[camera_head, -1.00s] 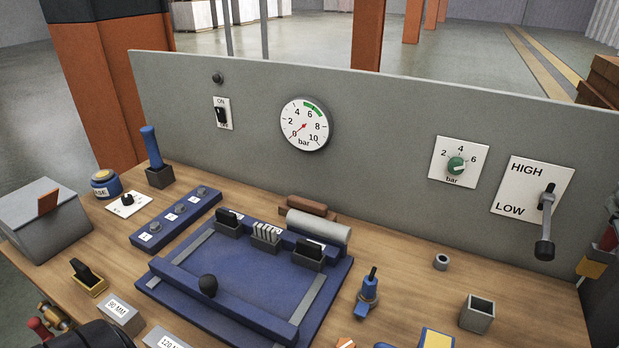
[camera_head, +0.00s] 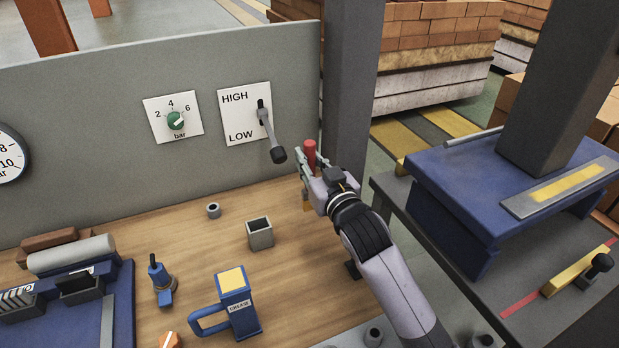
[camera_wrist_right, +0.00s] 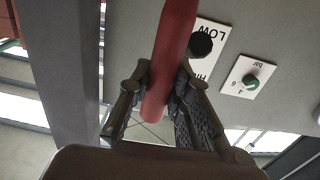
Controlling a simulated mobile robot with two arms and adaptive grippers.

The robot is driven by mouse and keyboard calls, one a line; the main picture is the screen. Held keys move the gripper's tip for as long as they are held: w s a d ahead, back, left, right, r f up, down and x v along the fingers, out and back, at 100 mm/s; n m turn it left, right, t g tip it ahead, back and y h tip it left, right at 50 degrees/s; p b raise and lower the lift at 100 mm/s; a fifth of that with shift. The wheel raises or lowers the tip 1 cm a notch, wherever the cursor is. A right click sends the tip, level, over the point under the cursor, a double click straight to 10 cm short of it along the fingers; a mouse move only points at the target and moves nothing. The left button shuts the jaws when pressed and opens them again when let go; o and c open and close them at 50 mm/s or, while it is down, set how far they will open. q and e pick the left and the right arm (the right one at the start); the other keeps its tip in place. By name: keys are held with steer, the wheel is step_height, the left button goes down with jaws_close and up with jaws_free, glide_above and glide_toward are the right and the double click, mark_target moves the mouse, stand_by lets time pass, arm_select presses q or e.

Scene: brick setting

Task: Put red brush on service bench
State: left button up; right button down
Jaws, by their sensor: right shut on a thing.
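My right gripper (camera_head: 308,168) is shut on the red handle of the red brush (camera_head: 310,151), beside the right end of the grey panel. The handle stands about upright, and a yellowish part shows just below the fingers. In the right wrist view the red handle (camera_wrist_right: 170,60) runs between the two dark fingers (camera_wrist_right: 160,98). The brush's lower end is mostly hidden by my gripper. The wooden bench (camera_head: 205,262) spreads below and to the left of my gripper. I cannot tell whether the brush still touches a holder. My left gripper is not in view.
A grey square cup (camera_head: 260,234), a small grey ring (camera_head: 213,210), a blue grease can (camera_head: 236,300) and a blue tool (camera_head: 160,282) stand on the bench. Bare wood lies between the cup and my arm. A lever (camera_head: 270,135) juts from the panel; a dark post (camera_head: 350,80) stands behind my gripper.

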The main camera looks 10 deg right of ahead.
steer(key=shift+f, duration=2.3)
steer(key=shift+f, duration=0.15)
steer(key=c, duration=1.5)
jaws_free()
steer(key=shift+o, duration=0.2)
